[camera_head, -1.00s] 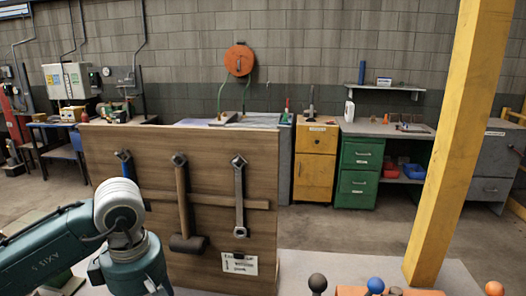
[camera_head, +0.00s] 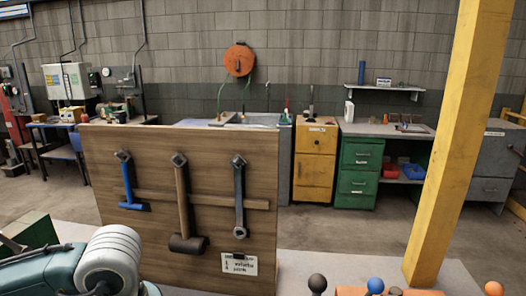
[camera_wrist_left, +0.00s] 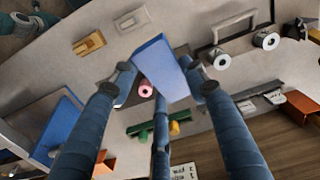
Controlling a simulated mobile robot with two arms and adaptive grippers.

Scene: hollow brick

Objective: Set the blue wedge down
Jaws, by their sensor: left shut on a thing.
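The blue wedge (camera_wrist_left: 160,66) shows in the left wrist view, clamped between the fingertips of my left gripper (camera_wrist_left: 159,78). My right gripper is in neither view.
In the wrist view a pink ring (camera_wrist_left: 145,89), a green bar (camera_wrist_left: 145,127), a wooden block (camera_wrist_left: 90,43) and a handled frame with rollers (camera_wrist_left: 240,45) lie around the wedge. In the head view a wooden tool board (camera_head: 240,135) stands ahead, with a yellow post (camera_head: 455,150) at right.

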